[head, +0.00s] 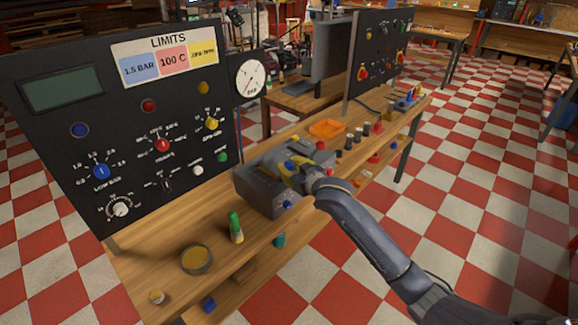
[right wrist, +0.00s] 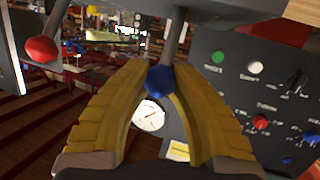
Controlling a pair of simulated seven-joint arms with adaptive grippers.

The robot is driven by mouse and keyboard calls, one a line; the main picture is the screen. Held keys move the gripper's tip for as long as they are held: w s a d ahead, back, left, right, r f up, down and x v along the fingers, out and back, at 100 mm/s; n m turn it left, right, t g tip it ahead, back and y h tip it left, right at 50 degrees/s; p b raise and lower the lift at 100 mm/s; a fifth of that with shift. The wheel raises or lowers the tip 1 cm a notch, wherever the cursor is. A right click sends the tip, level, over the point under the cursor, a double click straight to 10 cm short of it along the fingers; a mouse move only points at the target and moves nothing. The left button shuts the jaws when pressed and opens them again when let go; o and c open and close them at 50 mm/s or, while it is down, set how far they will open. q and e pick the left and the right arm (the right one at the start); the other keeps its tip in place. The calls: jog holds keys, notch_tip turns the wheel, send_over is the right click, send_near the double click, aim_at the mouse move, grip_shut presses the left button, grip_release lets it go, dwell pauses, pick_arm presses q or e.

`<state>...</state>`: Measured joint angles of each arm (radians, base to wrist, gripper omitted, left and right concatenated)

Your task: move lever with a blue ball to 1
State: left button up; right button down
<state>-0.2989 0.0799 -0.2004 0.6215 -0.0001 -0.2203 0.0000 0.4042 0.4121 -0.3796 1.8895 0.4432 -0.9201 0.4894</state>
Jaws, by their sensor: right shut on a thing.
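A grey lever box (head: 262,190) stands on the wooden workbench in the head view. My right gripper (head: 290,170), with yellow fingers, is over the top of the box. In the right wrist view, the lever's blue ball (right wrist: 160,80) sits between the yellow fingertips (right wrist: 158,72), which are closed around it. The ball's grey stem (right wrist: 174,42) runs up from it in that picture. A red ball (right wrist: 41,49) on another lever is to the left, clear of the fingers. The position marks for the lever cannot be read. My left gripper is in neither view.
A black control panel (head: 60,125) with knobs and a round gauge (head: 250,78) stands behind the box. A green-topped bottle (head: 235,226) and a round tin (head: 196,259) stand on the front left of the bench. An orange tray (head: 326,129) and several small items lie beyond the box.

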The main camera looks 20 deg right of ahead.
jog(key=shift+s+f, duration=0.1)
jog(key=shift+f, duration=0.15)
jog(key=c, duration=1.6)
grip_release()
jog(key=o, duration=0.6)
jog(key=shift+d, duration=0.1)
jog(key=v, duration=1.2)
